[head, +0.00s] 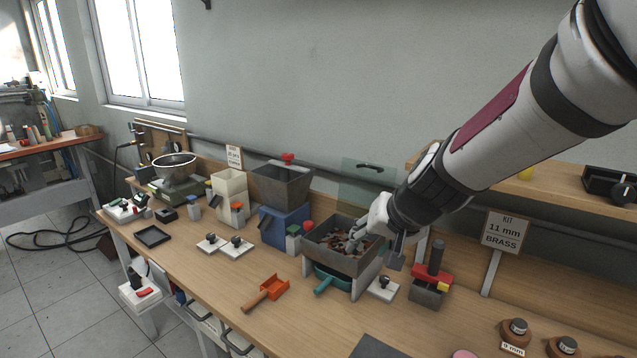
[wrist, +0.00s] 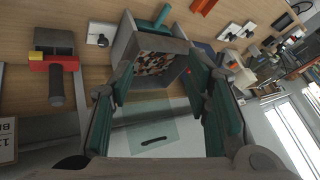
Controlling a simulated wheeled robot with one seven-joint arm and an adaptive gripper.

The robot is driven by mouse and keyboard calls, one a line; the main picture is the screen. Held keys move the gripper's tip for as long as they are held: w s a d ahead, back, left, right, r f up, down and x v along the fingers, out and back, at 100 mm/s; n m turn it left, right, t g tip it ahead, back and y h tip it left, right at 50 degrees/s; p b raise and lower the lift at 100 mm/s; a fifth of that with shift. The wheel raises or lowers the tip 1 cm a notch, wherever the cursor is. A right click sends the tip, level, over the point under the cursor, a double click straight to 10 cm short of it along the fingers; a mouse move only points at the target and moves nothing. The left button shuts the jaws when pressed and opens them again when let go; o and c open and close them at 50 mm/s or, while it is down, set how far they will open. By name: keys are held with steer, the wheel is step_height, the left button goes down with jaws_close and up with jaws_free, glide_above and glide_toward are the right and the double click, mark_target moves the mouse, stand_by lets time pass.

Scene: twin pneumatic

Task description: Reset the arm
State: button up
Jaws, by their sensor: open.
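My arm reaches in from the upper right of the head view. My gripper (head: 362,232) is at the grey bin of small brown parts (head: 318,243) on the wooden bench. In the wrist view my gripper (wrist: 165,80) has its two green-padded fingers wide apart, with nothing between them. The bin (wrist: 127,42) shows beyond the fingertips, its brown contents in sight. The head view does not show clearly how far the fingertips are from the bin's contents.
A teal scoop (head: 325,285) lies under the bin, and an orange scoop (head: 268,290) lies to its left. A grey hopper on a blue base (head: 283,222) stands left of the bin. A red-topped block (head: 432,275) and a sign (head: 502,232) stand to the right.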

steer(key=s+d+r+n+h, duration=0.1)
steer(key=s+d+r, duration=0.1)
steer(key=s, duration=0.6)
steer(key=s+d+r+n+g, duration=0.1)
steer(key=s+d+r, duration=0.1)
steer(key=s, duration=0.7)
steer(key=s+d+r+h, duration=0.1)
steer(key=s+d+r, duration=0.1)
steer(key=s, duration=0.7)
steer(key=shift+d+r+n+g+h, duration=0.3)
steer(key=shift+d+n+g, duration=0.1)
steer(key=shift+d, duration=0.05)
